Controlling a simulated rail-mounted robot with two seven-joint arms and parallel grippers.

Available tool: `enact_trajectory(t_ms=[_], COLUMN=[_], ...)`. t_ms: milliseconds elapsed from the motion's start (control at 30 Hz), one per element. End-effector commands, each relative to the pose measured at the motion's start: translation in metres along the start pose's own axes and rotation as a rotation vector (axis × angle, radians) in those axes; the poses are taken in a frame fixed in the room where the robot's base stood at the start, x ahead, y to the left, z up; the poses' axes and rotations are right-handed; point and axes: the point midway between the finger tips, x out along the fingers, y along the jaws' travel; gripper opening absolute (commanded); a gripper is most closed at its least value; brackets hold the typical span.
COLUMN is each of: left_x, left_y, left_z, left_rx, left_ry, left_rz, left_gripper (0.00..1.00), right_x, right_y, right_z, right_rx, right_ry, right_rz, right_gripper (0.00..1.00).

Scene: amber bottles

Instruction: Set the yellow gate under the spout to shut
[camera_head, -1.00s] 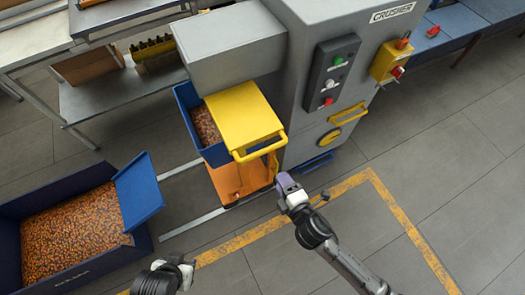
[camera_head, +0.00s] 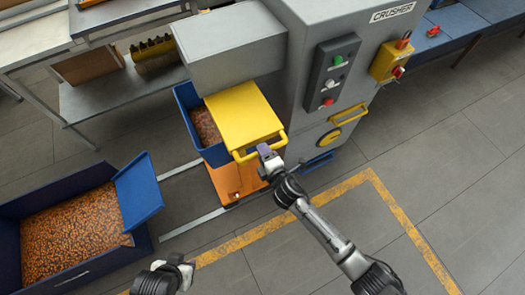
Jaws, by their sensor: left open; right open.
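The yellow gate (camera_head: 241,114) is a flat plate with a bar handle (camera_head: 259,147) along its front edge. It sits below the grey spout housing (camera_head: 229,50) and covers part of a blue bin (camera_head: 187,97). My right gripper (camera_head: 265,152) is at the handle's front, near its right half; whether it touches the handle I cannot tell. It is open, and its fingertips are small in this view. My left gripper (camera_head: 184,270) is open and empty at the bottom edge, far from the gate.
The grey crusher (camera_head: 295,95) carries a button panel (camera_head: 331,73) and a yellow emergency-stop box (camera_head: 391,62). The blue bin stands on an orange cart (camera_head: 223,182). A large blue bin (camera_head: 146,240) of amber bottles is at left. The floor at right is clear.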

Motion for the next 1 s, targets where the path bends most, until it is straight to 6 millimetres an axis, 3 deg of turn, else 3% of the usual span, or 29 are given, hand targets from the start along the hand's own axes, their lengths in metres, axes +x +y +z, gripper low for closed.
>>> enact_trajectory(t_ms=[500, 1000], left_x=[0.0008, 0.0008], left_y=[0.0003, -0.0025], left_z=[0.0003, 0.0008], left_rx=[-0.001, 0.009], left_ry=[0.000, -0.001], left_rz=[0.001, -0.007], left_gripper=[0.43, 0.43], right_x=[0.0101, 0.0098], right_y=[0.0001, -0.0002], right_z=[-0.0001, -0.0001], right_rx=[0.000, 0.000], right_ry=[0.001, 0.000], right_rz=[0.000, -0.001], right_gripper=[0.45, 0.00])
